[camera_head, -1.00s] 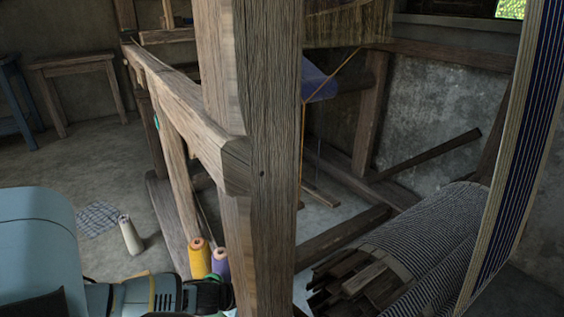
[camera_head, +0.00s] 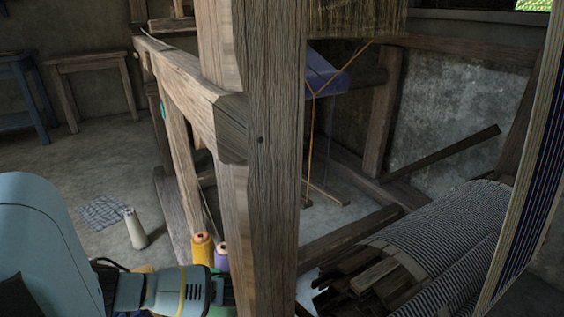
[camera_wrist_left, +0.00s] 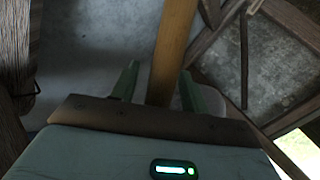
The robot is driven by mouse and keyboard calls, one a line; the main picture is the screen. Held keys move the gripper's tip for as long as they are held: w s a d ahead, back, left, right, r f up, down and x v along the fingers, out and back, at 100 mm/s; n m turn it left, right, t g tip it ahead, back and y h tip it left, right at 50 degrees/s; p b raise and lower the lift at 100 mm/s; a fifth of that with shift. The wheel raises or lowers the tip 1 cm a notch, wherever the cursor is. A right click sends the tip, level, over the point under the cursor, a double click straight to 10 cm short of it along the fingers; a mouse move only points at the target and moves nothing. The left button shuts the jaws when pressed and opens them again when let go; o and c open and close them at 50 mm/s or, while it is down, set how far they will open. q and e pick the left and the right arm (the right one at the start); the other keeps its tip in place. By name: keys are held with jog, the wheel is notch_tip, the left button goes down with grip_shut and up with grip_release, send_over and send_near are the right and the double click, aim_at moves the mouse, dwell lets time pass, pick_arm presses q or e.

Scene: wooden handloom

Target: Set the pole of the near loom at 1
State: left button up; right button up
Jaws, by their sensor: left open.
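The near loom's thick upright post (camera_head: 268,150) stands in the middle of the head view, with a beam (camera_head: 185,90) running back from it. My left forearm comes in at the lower left; its hand end passes behind the post and the fingers are hidden there. In the left wrist view my left gripper (camera_wrist_left: 156,78) is open, a green finger on each side. A yellow-brown wooden bar (camera_wrist_left: 173,45), possibly the pole, runs between the fingers; I cannot tell whether they touch it. No 1 mark is readable. My right gripper is not in view.
Yellow (camera_head: 202,250) and purple (camera_head: 221,257) thread spools stand beside the post, close to my left arm. A white cone (camera_head: 135,229) stands on the floor near a checked cloth (camera_head: 102,213). A striped cloth roll (camera_head: 440,235) lies at the right. The left floor is mostly clear.

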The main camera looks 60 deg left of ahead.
pick_arm(q)
jog(key=shift+c, duration=0.4)
grip_shut()
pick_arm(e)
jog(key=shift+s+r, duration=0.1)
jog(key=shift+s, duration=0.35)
pick_arm(q)
notch_tip(320, 180, up, 18)
jog(key=a+m+t+y+p, duration=0.1)
jog(key=m+y+p, duration=0.3)
jog(key=p, duration=0.8)
jog(key=shift+a+f+y+p, duration=0.15)
jog(key=shift+a+y+p, duration=0.2)
jog(key=shift+a+y, duration=0.4)
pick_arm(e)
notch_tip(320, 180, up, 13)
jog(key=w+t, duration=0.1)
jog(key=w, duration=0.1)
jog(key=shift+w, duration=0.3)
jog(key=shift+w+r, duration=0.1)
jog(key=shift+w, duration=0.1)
